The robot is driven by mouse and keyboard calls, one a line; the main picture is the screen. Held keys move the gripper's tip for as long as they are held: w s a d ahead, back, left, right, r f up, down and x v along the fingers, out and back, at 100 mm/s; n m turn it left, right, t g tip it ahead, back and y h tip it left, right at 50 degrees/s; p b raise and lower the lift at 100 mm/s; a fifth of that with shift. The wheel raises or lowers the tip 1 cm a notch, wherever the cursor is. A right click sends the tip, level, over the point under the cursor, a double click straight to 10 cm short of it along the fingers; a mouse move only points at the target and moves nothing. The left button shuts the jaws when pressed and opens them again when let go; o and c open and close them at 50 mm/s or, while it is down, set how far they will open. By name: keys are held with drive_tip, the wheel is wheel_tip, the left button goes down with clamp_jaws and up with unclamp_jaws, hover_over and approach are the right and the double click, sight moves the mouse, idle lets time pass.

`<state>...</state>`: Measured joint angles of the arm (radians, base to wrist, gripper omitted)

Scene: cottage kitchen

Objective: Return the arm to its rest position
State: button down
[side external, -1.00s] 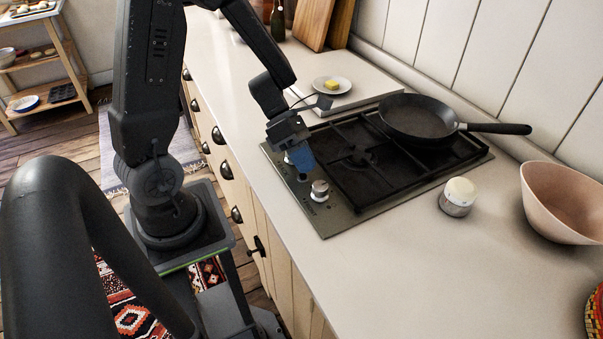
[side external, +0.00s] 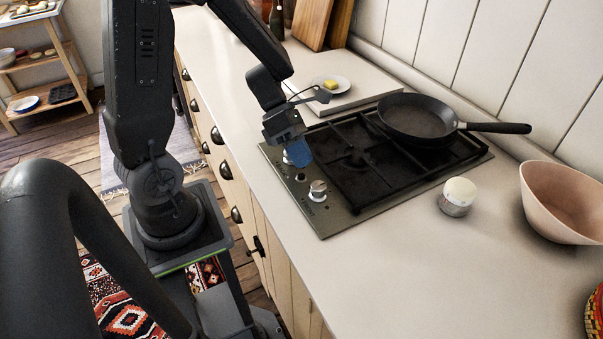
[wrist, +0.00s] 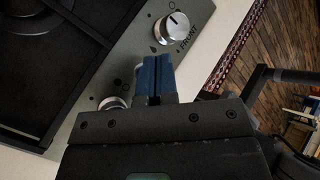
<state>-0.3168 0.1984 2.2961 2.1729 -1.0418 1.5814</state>
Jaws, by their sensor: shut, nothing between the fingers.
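My gripper (side external: 299,152) is above the left edge of the gas hob (side external: 334,221), close to its control knobs. Its blue fingers are closed together with nothing between them, as the wrist view (wrist: 153,78) shows. A silver front knob (side external: 318,190) stands on the hob panel, clear of the fingers. In the wrist view this knob (wrist: 172,27) has a dark pointer line and the word FRONT beside it. Another knob (wrist: 113,103) is partly hidden beside the gripper in the wrist view.
A black frying pan (side external: 418,117) sits on the hob's back burner. A white-lidded jar (side external: 458,196) and a pink bowl (side external: 562,201) stand to the right on the counter (side external: 400,270). A plate with butter (side external: 331,85) lies on a board behind my gripper. The front counter is clear.

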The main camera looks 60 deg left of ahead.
drive_tip(key=shift+r, duration=1.25)
